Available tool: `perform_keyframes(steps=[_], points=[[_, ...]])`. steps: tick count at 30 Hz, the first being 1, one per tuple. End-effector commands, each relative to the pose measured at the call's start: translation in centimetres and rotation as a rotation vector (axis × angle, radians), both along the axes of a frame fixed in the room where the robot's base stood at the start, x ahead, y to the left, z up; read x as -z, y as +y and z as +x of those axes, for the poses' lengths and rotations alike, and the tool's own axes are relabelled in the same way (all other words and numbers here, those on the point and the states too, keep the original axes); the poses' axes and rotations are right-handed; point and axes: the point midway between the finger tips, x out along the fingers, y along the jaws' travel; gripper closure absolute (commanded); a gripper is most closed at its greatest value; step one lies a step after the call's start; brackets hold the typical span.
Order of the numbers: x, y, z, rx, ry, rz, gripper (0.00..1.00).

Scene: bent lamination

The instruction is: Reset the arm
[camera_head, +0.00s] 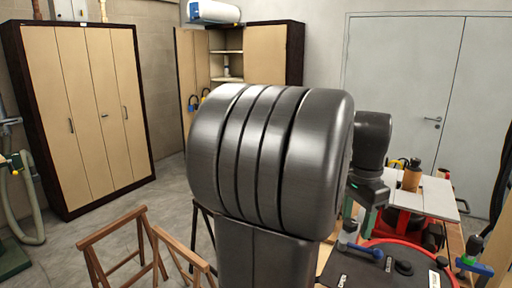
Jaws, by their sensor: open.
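My own arm fills the middle of the head view as a large dark grey ribbed metal link. Beyond its right side, a smaller dark part of the arm holds my gripper (361,211), which points down with its fingers apart. The gripper is small in the view and partly hidden behind the large link. I see nothing held between its fingers. It is in front of the bench area, left of the red machine.
A red machine with a pale table (437,199) and a workbench with a dark round-edged panel (375,268) stand at right. Wooden trestles (118,236) stand at lower left. Tall cabinets (75,110) and grey double doors (400,80) line the walls. Open floor lies at left.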

Motion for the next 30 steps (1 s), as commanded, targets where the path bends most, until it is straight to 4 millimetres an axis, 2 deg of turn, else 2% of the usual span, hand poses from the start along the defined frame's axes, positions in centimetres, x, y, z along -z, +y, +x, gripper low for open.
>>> perform_keyframes(steps=[18,30], points=[[0.0,0.0,0.0,-0.497,0.0,0.0,0.48],[0.0,0.0,-0.01,-0.645,0.0,-0.001,0.48]])
